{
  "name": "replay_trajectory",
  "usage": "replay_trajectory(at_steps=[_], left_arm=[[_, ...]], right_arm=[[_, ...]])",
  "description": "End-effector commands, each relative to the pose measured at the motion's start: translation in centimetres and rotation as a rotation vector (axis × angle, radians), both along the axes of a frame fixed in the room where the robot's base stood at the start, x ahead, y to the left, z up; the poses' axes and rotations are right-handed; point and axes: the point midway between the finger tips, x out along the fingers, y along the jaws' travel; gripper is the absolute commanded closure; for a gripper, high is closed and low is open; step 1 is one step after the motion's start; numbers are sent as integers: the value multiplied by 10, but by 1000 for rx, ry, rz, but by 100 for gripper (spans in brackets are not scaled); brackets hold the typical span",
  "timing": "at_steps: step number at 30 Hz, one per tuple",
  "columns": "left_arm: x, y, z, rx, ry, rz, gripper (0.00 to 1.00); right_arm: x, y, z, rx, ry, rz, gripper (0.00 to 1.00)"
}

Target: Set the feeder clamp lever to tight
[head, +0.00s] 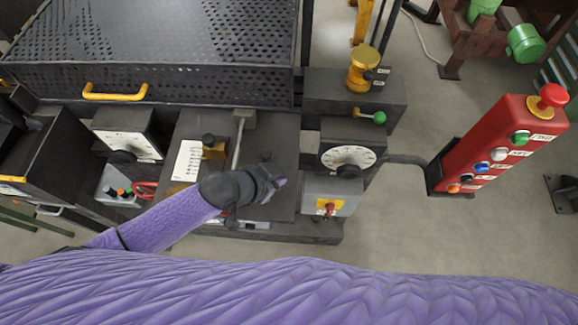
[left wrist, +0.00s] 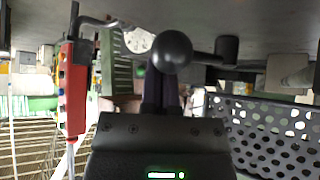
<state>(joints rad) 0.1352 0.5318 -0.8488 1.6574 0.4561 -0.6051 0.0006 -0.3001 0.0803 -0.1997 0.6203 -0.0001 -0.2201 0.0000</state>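In the left wrist view a black ball knob (left wrist: 172,52) on a short dark rod stands directly before my left gripper (left wrist: 163,92) and covers part of its fingers. The rod runs right to a dark round hub (left wrist: 228,48). In the head view my left gripper (head: 272,184) is over the dark machine top, near the lower end of a grey bar (head: 237,142). A black knob (head: 208,139) by a brass block lies left of this bar. No readable label shows which is the clamp lever. Contact and finger gap cannot be made out. My right gripper is out of view.
A perforated dark cover (head: 170,35) fills the back left.

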Motion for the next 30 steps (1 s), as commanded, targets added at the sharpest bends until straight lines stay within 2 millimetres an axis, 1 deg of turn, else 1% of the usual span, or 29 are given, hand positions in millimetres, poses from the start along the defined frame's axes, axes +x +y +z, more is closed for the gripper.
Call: replay_trajectory(at_steps=[1,3,12,30], left_arm=[[-2,3,2,3,3,0,100],[-3,6,1,2,2,0,100],[-6,16,0,2,2,0,100],[-7,19,-2,4,4,0,100]], right_arm=[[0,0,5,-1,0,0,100],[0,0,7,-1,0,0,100],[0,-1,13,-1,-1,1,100],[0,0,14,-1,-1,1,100]])
